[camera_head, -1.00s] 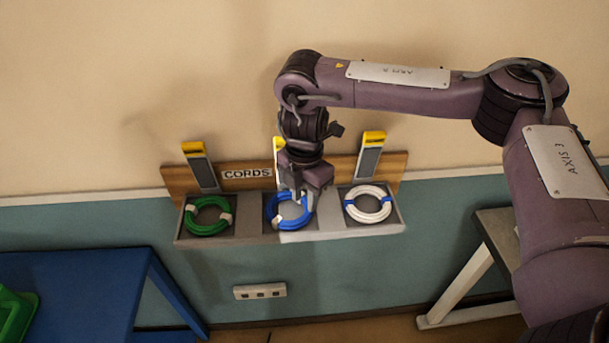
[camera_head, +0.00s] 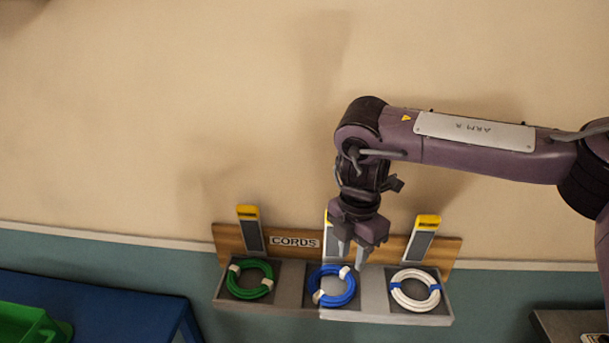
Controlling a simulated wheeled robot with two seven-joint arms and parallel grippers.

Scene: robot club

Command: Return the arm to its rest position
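My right arm comes in from the right. Its gripper (camera_head: 352,256) points down in front of the wall rack (camera_head: 375,318), above and slightly right of the blue cord coil (camera_head: 347,297). The two fingers are spread with a gap and nothing shows between them. The blue coil lies in the middle compartment with white ties. A green coil (camera_head: 268,283) lies in the left compartment and a white coil with blue ties (camera_head: 397,296) in the right one. The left gripper is not in view.
A wooden back board with a CORDS label (camera_head: 295,242) and yellow-topped upright holders (camera_head: 424,230) stands behind the compartments. A blue table (camera_head: 110,300) with a green bin (camera_head: 30,327) is at lower left. Another table (camera_head: 568,322) is at lower right. The wall above is clear.

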